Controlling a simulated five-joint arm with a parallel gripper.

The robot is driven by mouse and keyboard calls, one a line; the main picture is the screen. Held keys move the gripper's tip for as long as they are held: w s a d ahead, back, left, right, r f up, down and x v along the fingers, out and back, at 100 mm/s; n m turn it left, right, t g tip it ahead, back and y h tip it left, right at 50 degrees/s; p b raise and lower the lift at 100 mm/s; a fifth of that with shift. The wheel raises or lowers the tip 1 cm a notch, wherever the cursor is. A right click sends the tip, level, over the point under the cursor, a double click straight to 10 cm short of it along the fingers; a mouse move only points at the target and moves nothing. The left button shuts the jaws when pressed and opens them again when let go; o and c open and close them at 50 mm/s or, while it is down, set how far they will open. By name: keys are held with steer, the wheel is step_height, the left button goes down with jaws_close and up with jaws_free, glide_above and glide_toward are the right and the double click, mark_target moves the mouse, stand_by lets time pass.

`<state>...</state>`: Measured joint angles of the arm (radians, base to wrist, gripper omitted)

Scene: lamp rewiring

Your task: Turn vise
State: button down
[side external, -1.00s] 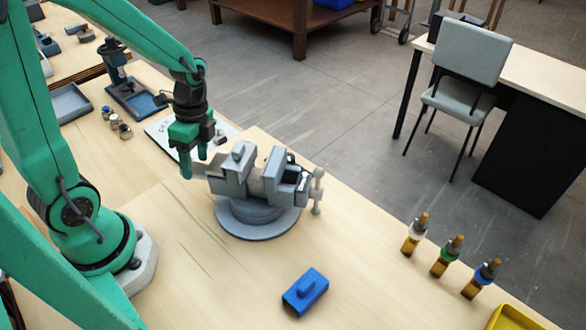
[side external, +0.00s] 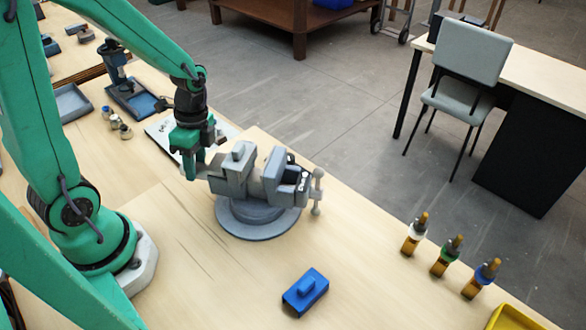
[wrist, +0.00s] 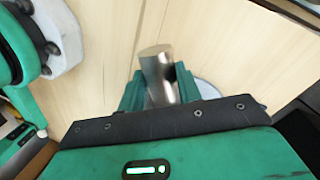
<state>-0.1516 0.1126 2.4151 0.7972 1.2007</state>
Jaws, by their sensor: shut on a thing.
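The grey vise (side external: 238,180) stands on its round base (side external: 232,223) on the wooden bench, with its jaws toward the right and a crossbar handle (side external: 317,192) at the right end. My gripper (side external: 195,170) is at the left end of the vise, pointing down. It also shows in the wrist view (wrist: 158,92), where its green fingers are shut on a shiny metal cylinder, the vise's tail end (wrist: 154,66). The fingers hide part of the cylinder, and most of the vise is hidden in the wrist view.
A blue block (side external: 305,292) lies in front of the vise. Several bottle-like items with white, green and blue collars (side external: 440,257) stand at the right, near a yellow tray (side external: 515,318). A white sheet (side external: 160,130) lies behind my gripper. The bench around the vise is mostly clear.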

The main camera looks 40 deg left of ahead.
steer(key=shift+w, duration=0.15)
steer(key=shift+w+a+m, duration=0.3)
steer(key=shift+w+m, duration=0.25)
steer(key=shift+w, duration=0.05)
steer(key=shift+w+a+m, duration=0.25)
steer(key=shift+w+m, duration=0.3)
steer(key=shift+w+a+m, duration=0.15)
steer(key=shift+w+m, duration=0.4)
steer(key=shift+w, duration=0.2)
steer(key=shift+w+a+m, duration=0.1)
steer(key=shift+w+m, duration=0.45)
steer(key=shift+w, duration=0.15)
steer(key=shift+w+m, duration=1.2)
steer(key=shift+w, duration=0.3)
steer(key=shift+w+d+m, duration=0.15)
steer(key=shift+w+m, duration=0.35)
steer(key=shift+w, duration=0.05)
steer(key=shift+w+d+m, duration=0.15)
steer(key=shift+w+m, duration=0.35)
steer(key=shift+w, duration=0.05)
steer(key=c, duration=1)
jaws_free()
steer(key=shift+o, duration=0.2)
